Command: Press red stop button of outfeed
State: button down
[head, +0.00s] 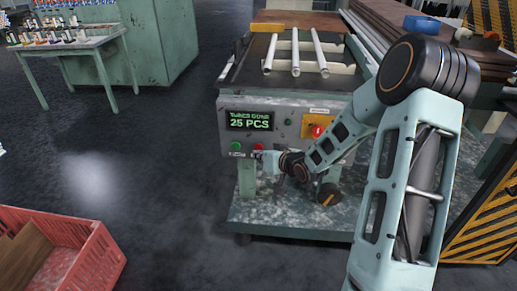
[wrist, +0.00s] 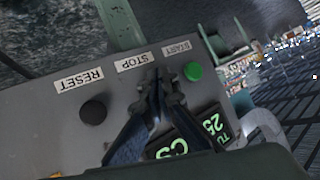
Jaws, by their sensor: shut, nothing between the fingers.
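The outfeed control panel (head: 285,104) is a grey box on the front of the machine. In the head view a small trace of red, the stop button (head: 258,147), shows just above my gripper (head: 258,155). In the wrist view my gripper (wrist: 160,78) is shut and empty, its tips over the spot below the STOP label (wrist: 136,62). The fingers hide the button there, so I cannot tell whether they touch it. The green START button (wrist: 193,72) is beside the fingertips on the right. The black RESET button (wrist: 93,110) is to the left.
A larger red button on a yellow plate (head: 308,127) sits on the panel's right. The display (head: 249,121) reads 25 PCS. A red crate (head: 95,245) stands front left; the floor (head: 150,165) between is clear.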

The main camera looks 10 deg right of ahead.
jog(key=shift+s, duration=0.1)
jog(key=s, duration=0.1)
jog(key=s+a, duration=0.1)
jog(key=s, duration=0.2)
jog(key=shift+s+a+b, duration=0.25)
jog(key=shift+s+b, duration=0.05)
jog(key=shift+a, duration=0.1)
dwell(0.5)
